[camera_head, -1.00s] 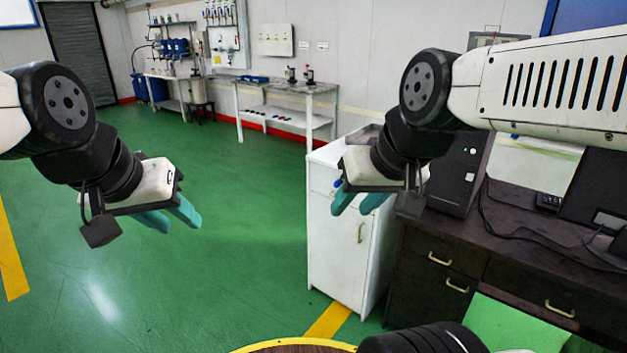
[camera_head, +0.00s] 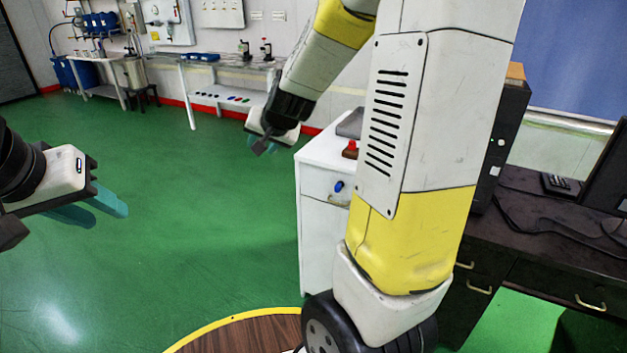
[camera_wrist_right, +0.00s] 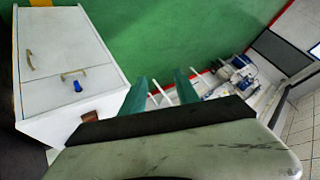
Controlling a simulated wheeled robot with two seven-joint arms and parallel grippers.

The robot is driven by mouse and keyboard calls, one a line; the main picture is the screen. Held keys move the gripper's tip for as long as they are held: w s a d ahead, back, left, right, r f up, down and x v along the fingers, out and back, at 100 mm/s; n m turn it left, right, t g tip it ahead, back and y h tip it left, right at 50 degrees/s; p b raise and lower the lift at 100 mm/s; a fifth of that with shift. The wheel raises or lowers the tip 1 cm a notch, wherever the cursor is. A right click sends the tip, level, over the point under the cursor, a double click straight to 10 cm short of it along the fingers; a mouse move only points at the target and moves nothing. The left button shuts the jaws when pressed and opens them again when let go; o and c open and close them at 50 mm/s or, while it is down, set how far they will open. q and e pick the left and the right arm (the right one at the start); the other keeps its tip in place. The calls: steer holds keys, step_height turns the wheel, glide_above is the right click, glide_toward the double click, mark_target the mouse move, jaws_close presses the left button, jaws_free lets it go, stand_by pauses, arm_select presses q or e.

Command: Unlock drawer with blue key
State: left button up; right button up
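The blue key (camera_head: 338,186) sits at the front of the top drawer (camera_head: 318,182) of a white cabinet. In the right wrist view the key (camera_wrist_right: 78,86) shows beside the drawer's handle; I cannot tell how far it is inserted. My right gripper (camera_head: 263,143) is beyond and left of the cabinet top, partly behind its own wrist. In the right wrist view its teal fingers (camera_wrist_right: 160,88) are apart and empty, clear of the key. My left gripper (camera_head: 97,210) is over the green floor at the left, its fingers apart and empty.
A red object (camera_head: 350,149) and a grey item stand on the cabinet top. A dark desk (camera_head: 530,215) with a computer is at the right. A long bench (camera_head: 215,75) stands at the back. The green floor left of the cabinet is clear.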

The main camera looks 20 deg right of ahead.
steer(key=w+d+f+m+h, duration=0.2)
steer(key=w+d+f+h, duration=0.15)
steer(key=w+f, duration=0.3)
steer(key=m+t+h, duration=0.2)
steer(key=h, duration=1)
glide_toward(336, 189)
steer(key=x, duration=0.9)
steer(key=shift+w+d+f, duration=0.1)
steer(key=shift+d, duration=0.15)
jaws_close()
